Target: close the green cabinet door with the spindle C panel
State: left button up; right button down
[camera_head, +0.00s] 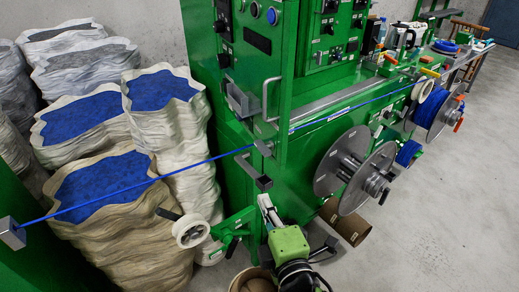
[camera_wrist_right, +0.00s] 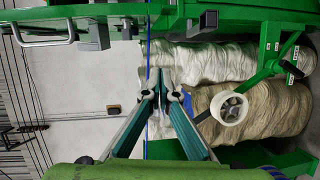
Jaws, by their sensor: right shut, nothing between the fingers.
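The green cabinet (camera_head: 230,75) stands at the upper middle of the head view. A green door panel with buttons and a dark display (camera_head: 256,40) carries a pale bar handle (camera_head: 268,98) near its right edge. I cannot read its label or tell how far it stands open. My right gripper (camera_head: 265,203) is below the handle, apart from the door, pointing up in the head view. In the right wrist view its fingers (camera_wrist_right: 162,82) are together and empty; a curved handle (camera_wrist_right: 42,32) shows at upper left. My left gripper is out of view.
A blue cable (camera_head: 150,180) runs taut across the front. White sacks of blue granules (camera_head: 95,115) crowd the left. A small white pulley (camera_head: 191,231) on a green bracket sits left of my right gripper. Grey reels (camera_head: 340,165) stand right; floor (camera_head: 440,210) is free at lower right.

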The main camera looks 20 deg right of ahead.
jog(key=t, duration=0.1)
send_near(270, 151)
jog(key=s+a+r, duration=0.1)
jog(key=s+a, duration=0.2)
jog(key=a, duration=0.1)
jog(key=shift+h, duration=0.3)
jog(key=w+d+p, duration=0.1)
jog(key=w, duration=0.2)
jog(key=w+d+p, duration=0.1)
jog(key=w+p, duration=0.1)
jog(key=w, duration=0.2)
jog(key=w+d+p, duration=0.1)
jog(key=w, duration=0.3)
jog(key=shift+d+r+p, duration=0.2)
jog(key=shift+r+p, duration=0.05)
jog(key=shift+p, duration=0.15)
jog(key=shift+d, duration=0.65)
jog(key=shift+f, duration=0.1)
jog(key=shift+d+n, duration=0.1)
jog(key=shift+n, duration=0.2)
